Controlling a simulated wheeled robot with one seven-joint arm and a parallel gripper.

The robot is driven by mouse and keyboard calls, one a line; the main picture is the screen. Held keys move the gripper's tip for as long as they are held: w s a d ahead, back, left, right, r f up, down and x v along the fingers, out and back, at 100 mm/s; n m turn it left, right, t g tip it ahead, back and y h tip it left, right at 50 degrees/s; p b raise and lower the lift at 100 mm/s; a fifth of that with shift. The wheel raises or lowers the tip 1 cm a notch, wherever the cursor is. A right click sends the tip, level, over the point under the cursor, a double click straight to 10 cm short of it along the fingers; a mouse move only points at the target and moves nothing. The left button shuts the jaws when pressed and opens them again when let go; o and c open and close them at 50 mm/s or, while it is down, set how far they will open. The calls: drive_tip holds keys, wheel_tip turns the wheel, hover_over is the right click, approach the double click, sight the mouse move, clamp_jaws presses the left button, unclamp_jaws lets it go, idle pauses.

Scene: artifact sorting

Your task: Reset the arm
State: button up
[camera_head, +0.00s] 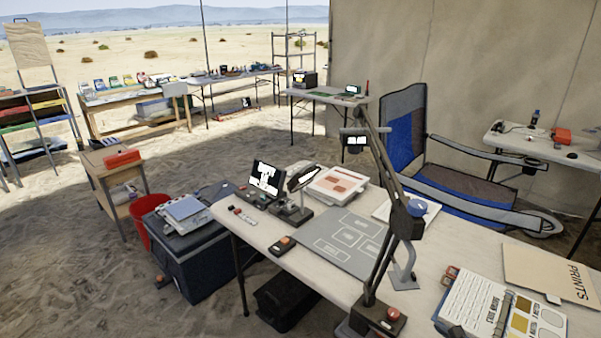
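My gripper is not in view, and I see no part of my arm that I can be sure of. A dark jointed lamp-like stand (391,240) rises from a base with a red knob near the front edge of the white table (440,262). Its head (366,139) hangs over the back of the table. Whether it holds anything cannot be told.
The table bears a grey outlined mat (345,240), a small screen device (266,179), papers (338,184), a folder marked PRINTS (550,272) and a sample board (500,308). A folding chair (405,135) stands behind. A dark crate (195,262) and red bin (146,232) stand left.

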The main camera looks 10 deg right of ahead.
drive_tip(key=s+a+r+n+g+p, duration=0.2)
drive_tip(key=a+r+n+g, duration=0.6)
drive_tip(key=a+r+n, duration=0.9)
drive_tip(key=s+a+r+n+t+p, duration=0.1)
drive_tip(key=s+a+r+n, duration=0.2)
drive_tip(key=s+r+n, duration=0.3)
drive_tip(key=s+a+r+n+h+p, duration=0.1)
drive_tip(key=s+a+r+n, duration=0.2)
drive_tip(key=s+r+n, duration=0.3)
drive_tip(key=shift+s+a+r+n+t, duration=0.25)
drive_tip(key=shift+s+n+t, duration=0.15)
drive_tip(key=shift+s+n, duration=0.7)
